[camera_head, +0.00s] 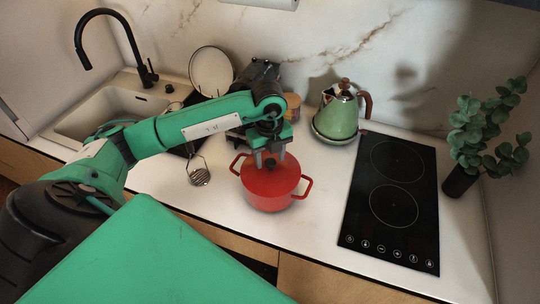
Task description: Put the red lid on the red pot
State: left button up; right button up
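The red pot (269,198) stands on the white counter in the middle of the head view, with a handle on each side. The red lid (285,175) lies over the pot's mouth and looks seated; its dark knob (270,163) shows at the top. My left gripper (270,157) points down just above the lid, with its two fingers spread apart, one on each side of the knob. The gripper partly hides the far rim of the lid. My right gripper does not show.
A black cooktop (390,195) lies to the right, with a plant (485,130) beyond it. A green kettle (338,117) stands behind the pot. A whisk or masher (199,176) lies left of the pot. A sink (105,105) is at the left.

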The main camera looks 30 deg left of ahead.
aim_at(270, 160)
pick_arm(q)
jog(key=shift+r, duration=0.1)
jog(key=shift+r, duration=0.2)
notch_tip(270, 160, up, 12)
jog(key=b, duration=0.3)
jog(key=shift+b, duration=0.35)
jog(key=shift+s+f, duration=0.15)
jog(key=shift+f, duration=0.05)
